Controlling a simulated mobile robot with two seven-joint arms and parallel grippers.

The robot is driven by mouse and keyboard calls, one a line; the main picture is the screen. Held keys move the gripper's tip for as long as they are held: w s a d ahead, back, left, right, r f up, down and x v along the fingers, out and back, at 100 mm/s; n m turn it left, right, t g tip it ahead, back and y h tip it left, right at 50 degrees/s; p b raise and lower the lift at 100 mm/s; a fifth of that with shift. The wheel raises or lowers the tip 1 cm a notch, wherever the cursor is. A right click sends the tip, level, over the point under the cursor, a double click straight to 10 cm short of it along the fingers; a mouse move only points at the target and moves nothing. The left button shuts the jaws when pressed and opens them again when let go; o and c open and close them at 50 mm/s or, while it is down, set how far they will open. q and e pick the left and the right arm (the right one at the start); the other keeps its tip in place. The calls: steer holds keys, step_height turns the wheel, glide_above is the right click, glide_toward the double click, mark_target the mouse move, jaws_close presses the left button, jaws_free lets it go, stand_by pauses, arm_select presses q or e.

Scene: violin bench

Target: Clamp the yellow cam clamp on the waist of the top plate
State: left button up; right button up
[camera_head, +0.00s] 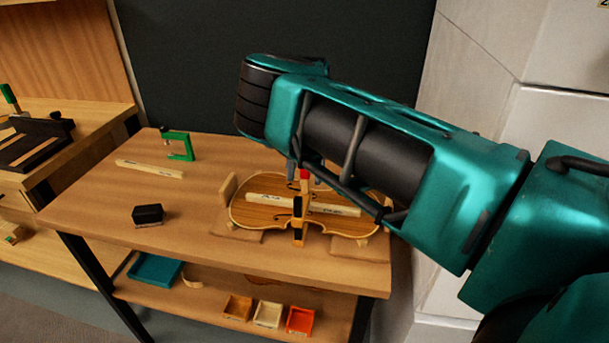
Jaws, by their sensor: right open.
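The violin top plate (262,214) lies on low wooden supports on the bench, with a pale wooden bar across it. A clamp (300,236) with a yellow-tan body, black parts and a red piece at its far end stands over the middle of the plate, at the waist. I cannot tell whether its jaws press on the plate. My right gripper (304,174) is at the clamp's far red end, mostly hidden behind my right arm. It is open, and whether it touches the clamp cannot be seen. My left gripper is not in view.
A green clamp (180,146) stands at the back left of the bench (190,240). A loose pale bar (150,169) and a black block (148,215) lie on the left. A teal tray (155,269) and small bins (268,314) sit on the shelf below.

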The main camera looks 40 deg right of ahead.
steer(key=shift+x, duration=0.85)
steer(key=shift+c, duration=0.2)
jaws_close()
